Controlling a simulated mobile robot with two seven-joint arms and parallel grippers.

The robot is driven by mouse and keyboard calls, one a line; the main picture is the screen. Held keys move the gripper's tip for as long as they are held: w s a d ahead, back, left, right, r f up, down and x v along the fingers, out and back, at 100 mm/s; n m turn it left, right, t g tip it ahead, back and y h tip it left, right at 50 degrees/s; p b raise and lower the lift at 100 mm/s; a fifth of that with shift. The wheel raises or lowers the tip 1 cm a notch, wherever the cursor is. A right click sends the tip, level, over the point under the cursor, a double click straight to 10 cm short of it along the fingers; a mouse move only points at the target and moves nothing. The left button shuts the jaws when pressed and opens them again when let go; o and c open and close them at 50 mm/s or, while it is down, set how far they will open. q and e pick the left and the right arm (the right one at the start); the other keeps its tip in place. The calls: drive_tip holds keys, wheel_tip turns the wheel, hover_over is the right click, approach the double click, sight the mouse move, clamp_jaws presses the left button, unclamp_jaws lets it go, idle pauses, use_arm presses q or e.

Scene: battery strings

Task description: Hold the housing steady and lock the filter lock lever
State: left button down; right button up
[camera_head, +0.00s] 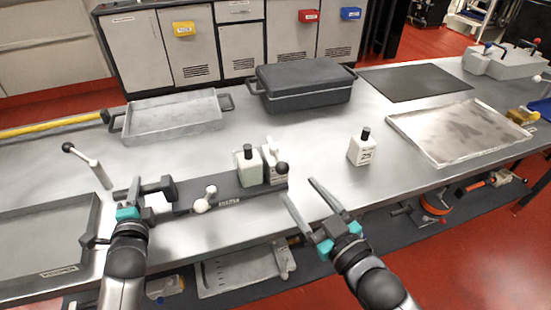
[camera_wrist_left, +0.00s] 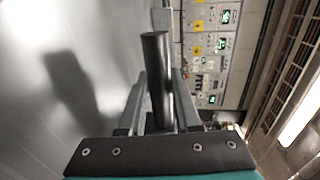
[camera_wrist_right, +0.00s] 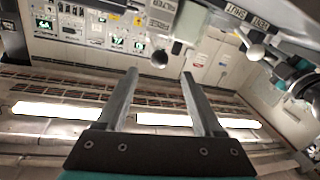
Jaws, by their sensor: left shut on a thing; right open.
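The dark housing (camera_head: 232,195) lies on the metal table with a label on its front face. My left gripper (camera_head: 146,190) is shut on the dark bar handle at its left end; the left wrist view shows this round bar (camera_wrist_left: 157,75) between the fingers. A pale lever with a dark ball knob (camera_head: 282,168) stands at the housing's right end; the knob also shows in the right wrist view (camera_wrist_right: 160,58). My right gripper (camera_head: 299,188) is open and empty, its fingertips just short of that knob. Which lever is the filter lock is not readable.
A pale knob (camera_head: 200,206) sits at the housing's front left.

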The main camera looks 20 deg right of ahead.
sight(274, 152)
drive_tip(key=w+a, duration=0.2)
drive_tip(key=w, duration=0.9)
drive_tip(key=shift+w, duration=0.3)
clamp_jaws()
idle(1.2)
